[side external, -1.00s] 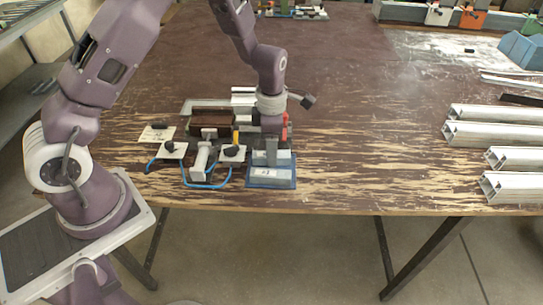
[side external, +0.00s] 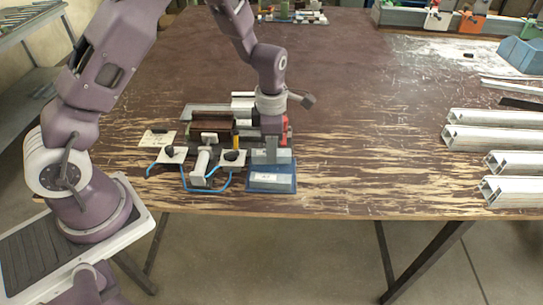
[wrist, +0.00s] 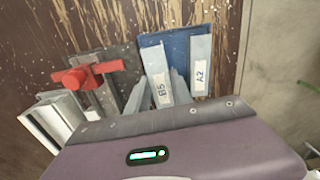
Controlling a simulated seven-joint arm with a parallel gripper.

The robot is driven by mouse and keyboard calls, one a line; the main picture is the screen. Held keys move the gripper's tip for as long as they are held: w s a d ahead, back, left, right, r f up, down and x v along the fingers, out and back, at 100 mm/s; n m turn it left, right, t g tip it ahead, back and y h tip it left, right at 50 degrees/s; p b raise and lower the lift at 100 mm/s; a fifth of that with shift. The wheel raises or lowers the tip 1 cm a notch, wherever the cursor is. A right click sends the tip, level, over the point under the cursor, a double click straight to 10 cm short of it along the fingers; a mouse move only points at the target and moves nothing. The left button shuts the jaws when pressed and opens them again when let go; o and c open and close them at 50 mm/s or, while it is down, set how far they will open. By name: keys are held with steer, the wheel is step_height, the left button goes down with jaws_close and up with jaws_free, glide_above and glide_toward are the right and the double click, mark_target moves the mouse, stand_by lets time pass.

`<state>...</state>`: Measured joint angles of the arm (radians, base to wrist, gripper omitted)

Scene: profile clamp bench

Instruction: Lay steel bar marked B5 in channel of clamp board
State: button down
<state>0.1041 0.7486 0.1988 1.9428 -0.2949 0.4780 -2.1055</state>
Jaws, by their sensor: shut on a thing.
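My gripper (side external: 271,153) points down over the blue tray (side external: 286,188) near the front table edge. It is shut on the grey steel bar marked B5, whose label (wrist: 160,90) faces up in the wrist view. A second grey bar, marked A2 (wrist: 201,70), lies beside it to the right on the blue tray. I cannot tell whether B5 is clear of the tray. The clamp board (wrist: 122,62), a dark grey plate with a red clamp (wrist: 90,75), is left of the bars in the wrist view. Its channel is not clearly seen.
Left of my gripper stand a brown block (side external: 210,124), white plates with black knobs (side external: 172,154) and a blue hose (side external: 205,189). Aluminium profiles (side external: 495,138) lie at the right. The middle of the table is clear.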

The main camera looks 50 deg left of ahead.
steer(key=r, duration=0.7)
steer(key=shift+w+a+r, duration=0.15)
steer(key=shift+w+a, duration=0.05)
steer(key=shift+a, duration=0.15)
steer(key=w+a+f, duration=0.1)
steer(key=w+a, duration=0.3)
steer(key=a, duration=0.7)
steer(key=shift+m, duration=0.3)
steer(key=shift+s+a+f, duration=0.1)
steer(key=shift+a+f, duration=0.05)
steer(key=shift+f, duration=3.35)
steer(key=c, duration=1.1)
jaws_free()
steer(key=shift+o, duration=0.2)
